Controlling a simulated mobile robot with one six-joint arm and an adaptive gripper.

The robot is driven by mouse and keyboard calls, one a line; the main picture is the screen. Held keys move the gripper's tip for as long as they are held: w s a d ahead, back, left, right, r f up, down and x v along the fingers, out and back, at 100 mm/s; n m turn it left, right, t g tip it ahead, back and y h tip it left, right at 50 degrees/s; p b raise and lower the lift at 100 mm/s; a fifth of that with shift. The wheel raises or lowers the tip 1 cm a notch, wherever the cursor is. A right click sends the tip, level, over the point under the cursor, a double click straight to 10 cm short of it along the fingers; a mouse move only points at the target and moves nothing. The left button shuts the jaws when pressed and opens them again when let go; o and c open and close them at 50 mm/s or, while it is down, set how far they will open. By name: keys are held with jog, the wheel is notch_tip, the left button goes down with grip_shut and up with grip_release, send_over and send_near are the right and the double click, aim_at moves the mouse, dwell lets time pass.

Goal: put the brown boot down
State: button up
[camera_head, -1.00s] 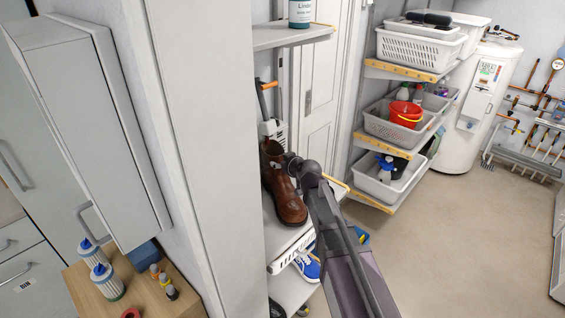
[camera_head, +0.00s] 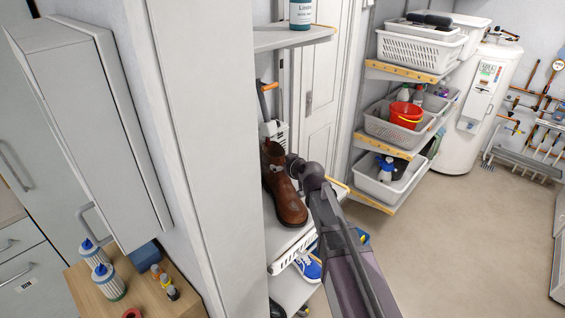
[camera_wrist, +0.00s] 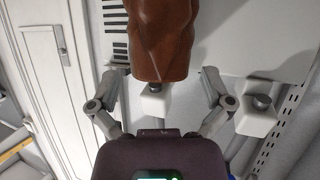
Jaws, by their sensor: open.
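The brown boot (camera_head: 284,192) stands on a white shelf (camera_head: 283,238), its toe toward the front of the shelf. In the wrist view the boot (camera_wrist: 162,38) shows at the top centre, close ahead of my gripper (camera_wrist: 160,78). The fingers are spread wide, one to each side of the boot, with gaps visible between them and the leather. In the head view my gripper (camera_head: 294,166) is at the boot's right side, partly hidden by my own arm. I cannot tell the boot's full contact with the shelf.
An upper shelf with a bottle (camera_head: 301,14) hangs above the boot. A lower shelf holds blue shoes (camera_head: 308,266). An orange-handled tool (camera_head: 266,92) stands behind the boot. Racks with white baskets (camera_head: 418,45) stand to the right. The floor (camera_head: 455,235) at right is clear.

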jog(key=p+v, duration=0.4)
jog(key=v, duration=0.7)
dwell(0.6)
jog(key=s+d+f+m+g+h, duration=0.3)
jog(key=s+d+f+g, duration=0.2)
jog(key=s+d, duration=0.4)
jog(key=s+d+f+m+g+h, duration=0.4)
jog(key=s+d+f+g, duration=0.2)
jog(key=s+d, duration=0.3)
jog(key=shift+d+m, duration=0.3)
jog(key=shift+d, duration=0.25)
jog(key=shift+f, duration=0.1)
jog(key=shift+w, duration=0.1)
jog(key=c, duration=0.6)
